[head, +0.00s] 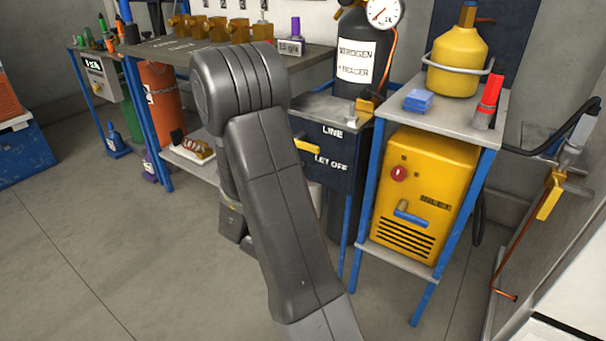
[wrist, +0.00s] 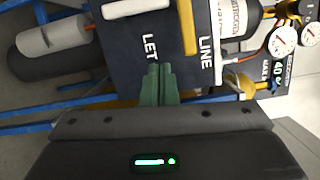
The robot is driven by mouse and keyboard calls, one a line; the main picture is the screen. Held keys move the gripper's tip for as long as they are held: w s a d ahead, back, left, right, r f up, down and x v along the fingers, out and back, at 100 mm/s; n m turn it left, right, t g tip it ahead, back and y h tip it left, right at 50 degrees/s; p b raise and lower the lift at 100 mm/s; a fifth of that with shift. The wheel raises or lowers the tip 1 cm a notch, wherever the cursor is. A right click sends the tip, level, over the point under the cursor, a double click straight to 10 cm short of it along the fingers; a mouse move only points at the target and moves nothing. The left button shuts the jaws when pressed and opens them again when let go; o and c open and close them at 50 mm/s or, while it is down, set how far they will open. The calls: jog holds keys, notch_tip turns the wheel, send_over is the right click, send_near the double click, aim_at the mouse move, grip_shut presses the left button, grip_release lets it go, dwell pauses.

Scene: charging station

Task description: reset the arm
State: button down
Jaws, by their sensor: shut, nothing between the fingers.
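My arm stands bent in the middle of the head view, and its forearm hides my gripper there. In the wrist view my gripper (wrist: 157,85) shows two green fingers closed together with nothing between them. They point at a dark panel (wrist: 125,40) lettered LINE and LET, seen turned on its side. The yellow handle (wrist: 188,25) of this panel lies just past the fingertips, to the right. I cannot tell whether the fingertips touch the panel. In the head view the same panel (head: 335,148) sits right of my arm, its yellow handle (head: 307,146) in plain sight.
A black nitrogen cylinder (head: 366,30) with a gauge (head: 384,12) stands behind the panel. Right of it, a blue-framed stand holds a yellow machine (head: 425,190), with a yellow tank (head: 459,60) on top. A workbench (head: 190,50) stands behind at left. The floor (head: 90,240) at left is clear.

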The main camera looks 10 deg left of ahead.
jog(key=shift+s, duration=0.65)
